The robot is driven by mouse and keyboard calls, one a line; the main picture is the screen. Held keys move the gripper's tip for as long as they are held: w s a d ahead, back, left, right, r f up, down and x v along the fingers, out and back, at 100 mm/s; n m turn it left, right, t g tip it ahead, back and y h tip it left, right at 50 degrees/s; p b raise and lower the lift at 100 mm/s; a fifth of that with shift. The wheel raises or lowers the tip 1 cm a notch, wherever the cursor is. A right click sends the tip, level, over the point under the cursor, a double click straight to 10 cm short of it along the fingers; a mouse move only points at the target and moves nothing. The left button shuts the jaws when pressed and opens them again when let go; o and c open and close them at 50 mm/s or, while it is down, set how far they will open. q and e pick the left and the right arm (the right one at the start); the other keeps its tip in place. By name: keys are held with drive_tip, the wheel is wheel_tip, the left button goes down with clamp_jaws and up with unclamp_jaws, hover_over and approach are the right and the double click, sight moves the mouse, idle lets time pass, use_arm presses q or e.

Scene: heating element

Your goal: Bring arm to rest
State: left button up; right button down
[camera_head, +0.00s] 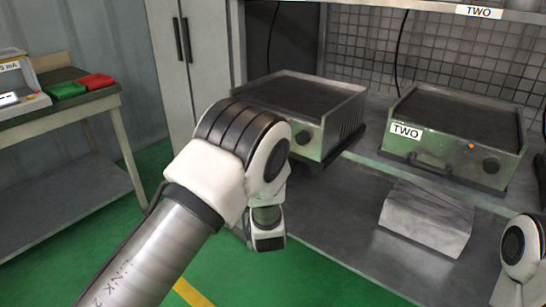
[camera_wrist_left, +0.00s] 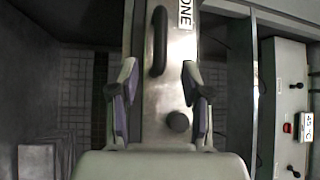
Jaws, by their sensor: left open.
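My left arm (camera_head: 235,150) comes in from the left of the head view, bent at a large white joint, in front of the left heating unit (camera_head: 340,132). My left gripper (camera_wrist_left: 160,72) shows in the left wrist view, its two fingers spread wide with nothing held. Beyond and between them is the metal front of the unit labelled ONE (camera_wrist_left: 185,14), with a dark handle (camera_wrist_left: 158,40) and a round knob (camera_wrist_left: 178,122). The gap to that front cannot be told. Part of my right arm (camera_head: 522,255) shows at the right edge; its gripper is out of view.
The heating unit labelled TWO (camera_head: 455,140), with an orange light, stands on the right of the bench. A metal block (camera_head: 427,220) sits below it. A side table (camera_head: 60,115) at left holds green and red trays. Green floor is clear between.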

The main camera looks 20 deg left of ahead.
use_arm(q)
drive_tip(key=s+a+f+g+h, duration=0.1)
drive_tip(key=s+a+f+g, duration=0.1)
drive_tip(key=s+f, duration=0.35)
drive_tip(key=s+a+f+g+h, duration=0.1)
drive_tip(key=s+a+f+g, duration=0.15)
drive_tip(key=f, duration=0.65)
drive_tip(key=s+a+f+g+h, duration=0.1)
drive_tip(key=s+a+f+g, duration=0.1)
drive_tip(key=s+f, duration=0.45)
drive_tip(key=s+d+f+n+g+h, duration=0.15)
drive_tip(key=s+f+g, duration=0.25)
drive_tip(key=s+f, duration=0.55)
drive_tip(key=s+d+f+n+g+h, duration=0.15)
drive_tip(key=s+n+g, duration=0.3)
drive_tip(key=s, duration=0.55)
drive_tip(key=s+d+n+g+h, duration=0.3)
drive_tip(key=s+n, duration=0.2)
drive_tip(key=s, duration=0.5)
wheel_tip(320, 180, up, 17)
drive_tip(key=p, duration=1.7)
drive_tip(key=shift+w+n, duration=0.15)
drive_tip(key=shift+n, duration=0.15)
drive_tip(key=shift+f, duration=0.15)
